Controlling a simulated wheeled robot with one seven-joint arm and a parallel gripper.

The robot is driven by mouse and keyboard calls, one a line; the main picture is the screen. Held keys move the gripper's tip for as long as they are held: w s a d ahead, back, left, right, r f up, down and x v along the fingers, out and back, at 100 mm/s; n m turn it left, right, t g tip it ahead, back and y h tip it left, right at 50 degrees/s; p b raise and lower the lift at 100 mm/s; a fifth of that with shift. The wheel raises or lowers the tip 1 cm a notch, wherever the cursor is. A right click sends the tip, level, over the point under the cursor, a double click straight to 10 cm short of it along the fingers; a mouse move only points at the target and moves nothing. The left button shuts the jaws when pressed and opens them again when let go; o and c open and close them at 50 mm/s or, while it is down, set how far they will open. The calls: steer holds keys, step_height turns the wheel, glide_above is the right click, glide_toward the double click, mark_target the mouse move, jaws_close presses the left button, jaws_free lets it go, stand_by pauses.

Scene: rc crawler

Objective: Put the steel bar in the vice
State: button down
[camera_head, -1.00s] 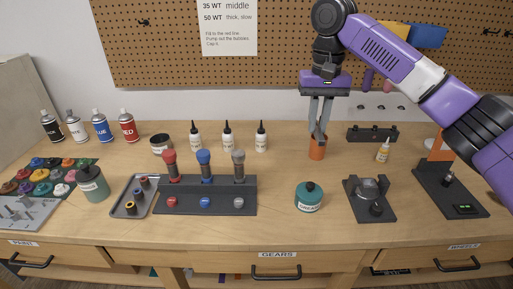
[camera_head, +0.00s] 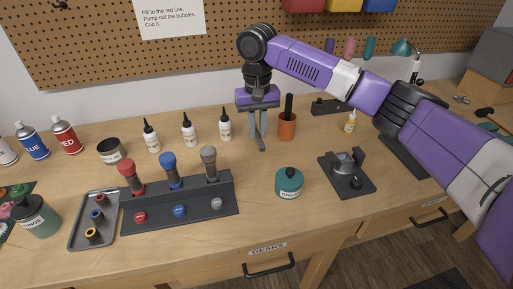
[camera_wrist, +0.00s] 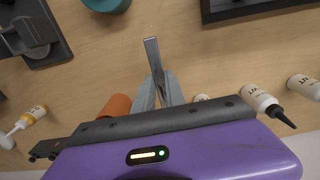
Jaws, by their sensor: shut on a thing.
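My gripper (camera_head: 259,138) is above the bench, just left of the orange cup, with its fingers pointing down. It is shut on the steel bar (camera_wrist: 152,52), a narrow flat grey strip sticking out past the fingertips in the wrist view. In the head view the bar is hard to tell from the fingers. A black plate with a round metal fixture (camera_head: 345,164) stands right of the teal jar, apart from the gripper.
The orange cup (camera_head: 287,127) holds a dark upright handle. White dropper bottles (camera_head: 189,133) stand left of the gripper. A teal jar (camera_head: 289,186) and a black rack of shock parts (camera_head: 180,205) are in front. Bench right of the plate is partly behind my arm.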

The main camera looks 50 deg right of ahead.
mark_target(258, 157)
steer(key=shift+f, duration=3.75)
steer(key=shift+f, duration=0.1)
steer(key=c, duration=1.4)
jaws_free()
